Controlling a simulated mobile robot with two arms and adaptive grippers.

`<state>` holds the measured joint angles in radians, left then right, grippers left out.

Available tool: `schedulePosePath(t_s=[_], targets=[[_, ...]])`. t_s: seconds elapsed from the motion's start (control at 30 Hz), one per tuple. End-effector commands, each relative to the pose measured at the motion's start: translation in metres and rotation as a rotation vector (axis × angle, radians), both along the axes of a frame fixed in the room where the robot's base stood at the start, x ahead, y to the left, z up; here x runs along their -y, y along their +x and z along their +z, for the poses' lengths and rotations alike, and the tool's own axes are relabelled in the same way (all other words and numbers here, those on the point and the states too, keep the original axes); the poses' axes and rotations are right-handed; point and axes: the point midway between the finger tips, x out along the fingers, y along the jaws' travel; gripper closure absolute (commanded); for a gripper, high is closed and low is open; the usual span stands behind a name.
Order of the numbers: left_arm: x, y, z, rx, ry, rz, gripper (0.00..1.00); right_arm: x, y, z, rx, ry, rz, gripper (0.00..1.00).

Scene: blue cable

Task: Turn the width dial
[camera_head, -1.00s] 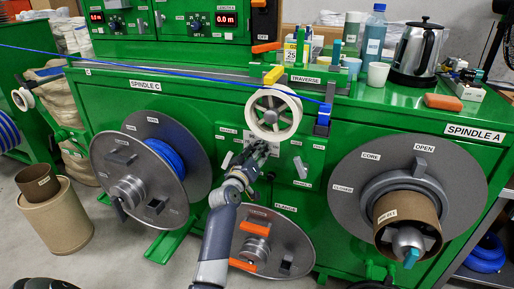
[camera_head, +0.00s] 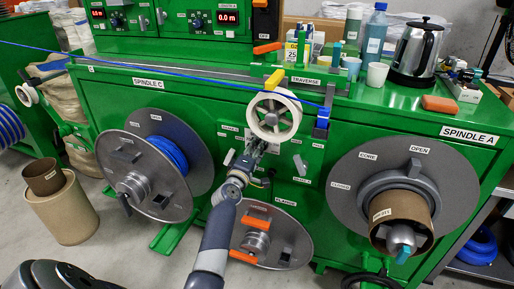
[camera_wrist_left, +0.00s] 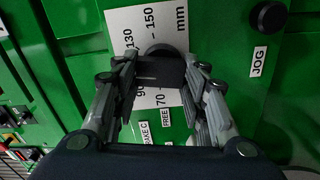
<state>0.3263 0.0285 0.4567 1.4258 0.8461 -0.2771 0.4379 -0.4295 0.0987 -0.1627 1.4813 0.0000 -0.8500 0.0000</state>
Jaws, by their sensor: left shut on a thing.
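The width dial (camera_wrist_left: 163,68) is a dark knob in front of a white scale plate (camera_wrist_left: 130,20) marked in mm, with 70, 90, 130 and 150 readable, in the left wrist view. My left gripper (camera_wrist_left: 158,80) has its two fingers on either side of the dial and is shut on it. In the head view my left gripper (camera_head: 256,148) reaches up to the green panel just below the white wheel. There the gripper hides most of the dial and its plate. My right gripper is not in view.
The white wheel (camera_head: 294,119) with the blue cable (camera_head: 180,73) sits above the gripper. Spindle C's reel (camera_head: 195,143) is to the left, the flange disc (camera_head: 294,240) below, and spindle A's large disc (camera_head: 455,190) to the right. A JOG button (camera_wrist_left: 268,17) is near the dial.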

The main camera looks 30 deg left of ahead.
Motion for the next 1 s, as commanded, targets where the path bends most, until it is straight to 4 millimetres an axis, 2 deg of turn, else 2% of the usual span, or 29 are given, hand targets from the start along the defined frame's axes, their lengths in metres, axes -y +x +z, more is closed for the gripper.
schedulePosePath(t_s=[0.4,0.9,0.93,1.0], targets=[[-0.001,0.0,-0.001,0.04,-0.164,0.002,0.84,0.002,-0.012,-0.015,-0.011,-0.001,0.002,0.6],[-0.001,0.0,-0.001,0.044,-0.182,0.002,0.84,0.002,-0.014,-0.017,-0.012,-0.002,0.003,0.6],[-0.001,0.0,-0.001,0.044,-0.182,0.002,0.58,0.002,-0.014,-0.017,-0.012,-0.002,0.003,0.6],[-0.001,0.0,-0.001,0.044,-0.182,0.002,0.42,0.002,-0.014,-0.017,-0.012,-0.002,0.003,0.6]])
